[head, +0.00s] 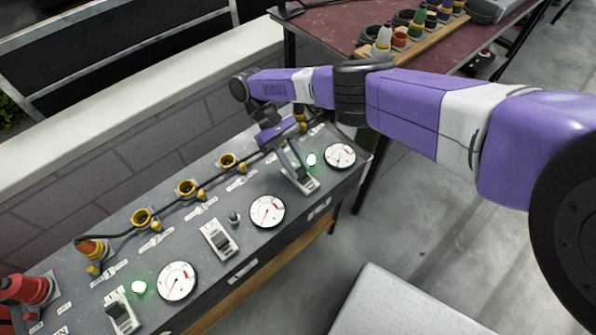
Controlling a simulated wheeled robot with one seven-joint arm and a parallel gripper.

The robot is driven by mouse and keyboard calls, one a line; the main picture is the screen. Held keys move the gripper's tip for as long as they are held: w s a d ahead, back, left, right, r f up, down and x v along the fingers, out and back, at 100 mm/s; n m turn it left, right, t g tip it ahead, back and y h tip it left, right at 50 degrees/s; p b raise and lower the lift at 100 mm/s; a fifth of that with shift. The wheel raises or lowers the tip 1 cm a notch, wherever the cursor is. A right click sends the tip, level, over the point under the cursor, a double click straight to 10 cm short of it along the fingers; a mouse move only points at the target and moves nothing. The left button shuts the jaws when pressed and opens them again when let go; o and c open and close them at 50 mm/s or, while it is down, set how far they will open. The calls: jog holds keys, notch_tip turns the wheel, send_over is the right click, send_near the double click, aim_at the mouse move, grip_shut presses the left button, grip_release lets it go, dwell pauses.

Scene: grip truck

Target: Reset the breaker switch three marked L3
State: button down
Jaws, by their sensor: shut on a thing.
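A grey breaker panel (192,222) runs diagonally from lower left to upper right. It carries three switches: a left one (121,314), a middle one (219,240) and a right one (305,183). The labels are too small to read, so I cannot tell which is marked L3. My gripper (294,163) reaches down from above and is shut on the right switch, hiding part of its lever. The lamp by the right switch (311,159) glows green, as does the left lamp (139,287). The middle lamp (234,217) is dark.
Round gauges (267,211) sit beside the switches. Yellow sockets (187,188) and a black cable line the panel's back edge. A red plug (28,288) is at lower left. A dark red table (330,22) with colored connectors stands behind. Grey floor is open at right.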

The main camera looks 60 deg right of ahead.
jog(key=shift+w+f+g+b, duration=0.25)
jog(key=shift+g+b, duration=0.55)
jog(key=shift+b, duration=0.55)
jog(key=c, duration=1.1)
grip_release()
jog(key=shift+d+r, duration=0.1)
jog(key=shift+r, duration=0.05)
